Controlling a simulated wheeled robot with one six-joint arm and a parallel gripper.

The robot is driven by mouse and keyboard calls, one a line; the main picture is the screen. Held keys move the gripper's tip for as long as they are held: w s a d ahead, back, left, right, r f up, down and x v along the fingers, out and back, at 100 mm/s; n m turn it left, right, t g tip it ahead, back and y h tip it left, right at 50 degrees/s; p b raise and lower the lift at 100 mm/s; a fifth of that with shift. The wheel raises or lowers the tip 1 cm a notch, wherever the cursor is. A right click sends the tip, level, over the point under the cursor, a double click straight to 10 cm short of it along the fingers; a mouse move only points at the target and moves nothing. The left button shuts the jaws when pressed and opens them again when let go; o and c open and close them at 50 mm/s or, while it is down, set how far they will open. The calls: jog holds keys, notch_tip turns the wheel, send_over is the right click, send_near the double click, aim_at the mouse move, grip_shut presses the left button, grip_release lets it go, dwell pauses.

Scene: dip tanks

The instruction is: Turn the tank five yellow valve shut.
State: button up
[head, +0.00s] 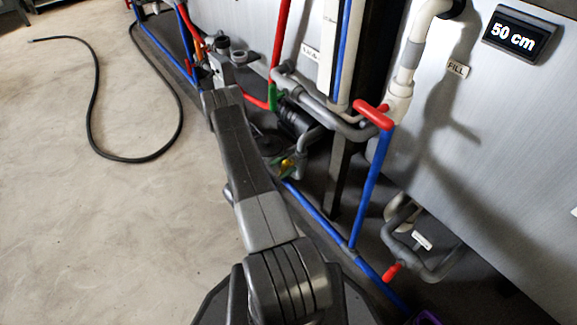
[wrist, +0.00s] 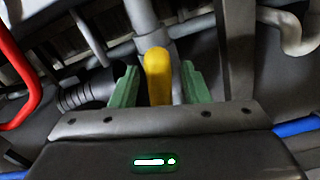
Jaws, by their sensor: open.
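The yellow valve handle (wrist: 157,75) stands upright in the middle of the wrist view, on a grey pipe. My gripper (wrist: 158,80) is open, with one green finger on each side of the handle. Small dark gaps show between the handle and the fingers, so they appear apart from it. In the head view the yellow handle (head: 288,164) is a small patch low among the pipes, right of my arm. Most of my gripper is hidden there behind my arm; no tank number is readable.
A red-handled valve (head: 374,115) stands on a blue pipe at right, and another red handle (head: 392,271) sits low. A red pipe (wrist: 22,75) and a dark ribbed hose (wrist: 85,92) are left of my gripper. A black hose (head: 92,100) lies on open floor.

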jog(key=shift+x, duration=0.85)
grip_shut()
